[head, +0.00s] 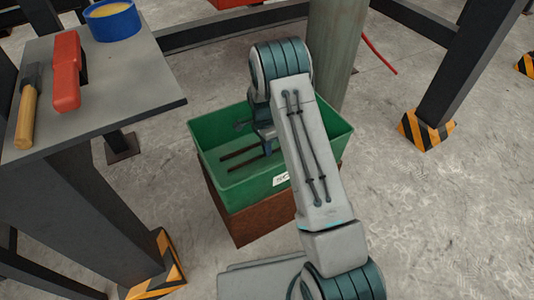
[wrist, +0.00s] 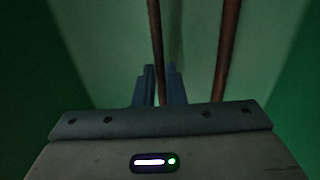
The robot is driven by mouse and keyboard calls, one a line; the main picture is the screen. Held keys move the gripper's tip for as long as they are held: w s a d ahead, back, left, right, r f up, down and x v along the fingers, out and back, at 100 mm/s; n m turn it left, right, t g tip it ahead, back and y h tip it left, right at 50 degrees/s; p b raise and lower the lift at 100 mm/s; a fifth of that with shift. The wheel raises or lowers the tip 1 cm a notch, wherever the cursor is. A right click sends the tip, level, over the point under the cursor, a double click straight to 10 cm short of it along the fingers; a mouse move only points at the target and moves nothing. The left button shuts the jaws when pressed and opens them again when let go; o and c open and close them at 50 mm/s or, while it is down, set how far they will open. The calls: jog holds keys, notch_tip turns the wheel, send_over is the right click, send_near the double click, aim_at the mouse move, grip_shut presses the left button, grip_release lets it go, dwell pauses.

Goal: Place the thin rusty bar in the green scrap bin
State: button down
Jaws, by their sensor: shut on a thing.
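The green scrap bin (head: 325,112) stands in the middle of the head view. My gripper (head: 266,143) reaches down inside it, partly hidden by my arm. In the wrist view my gripper (wrist: 159,88) is shut on the thin rusty bar (wrist: 157,35), which runs away between the two fingers. A second, thicker rusty bar (wrist: 228,50) lies to its right, outside the fingers. In the head view two dark bars show low inside the bin, roughly parallel. I cannot tell whether the held bar touches the bin floor.
The bin sits on a brown block (head: 252,222). A grey table (head: 120,75) at left holds a red tool (head: 66,72), a wooden-handled tool (head: 27,108) and a blue tub (head: 113,22). A pillar (head: 332,45) and dark posts with striped feet stand around.

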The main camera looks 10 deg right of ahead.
jog(key=shift+f, duration=0.8)
jog(key=shift+f, duration=0.1)
jog(key=c, duration=1.5)
grip_release()
notch_tip(320, 180, up, 20)
jog(key=s+n+p, duration=0.2)
jog(key=n+p, duration=0.1)
jog(key=p, duration=0.2)
jog(key=s+r+n+t, duration=0.1)
jog(key=s+r+n, duration=0.3)
jog(key=s+r, duration=0.5)
jog(key=s+d+r+n+t, duration=0.1)
jog(key=s+r+n, duration=0.1)
jog(key=s, duration=0.7)
jog(key=s+r+n+t, duration=0.1)
jog(key=s+r+n, duration=0.1)
jog(key=s+n, duration=0.3)
jog(key=s, duration=0.4)
jog(key=shift+s+d+n+y, duration=0.2)
jog(key=shift+d+n+y, duration=0.1)
jog(key=shift+d, duration=0.05)
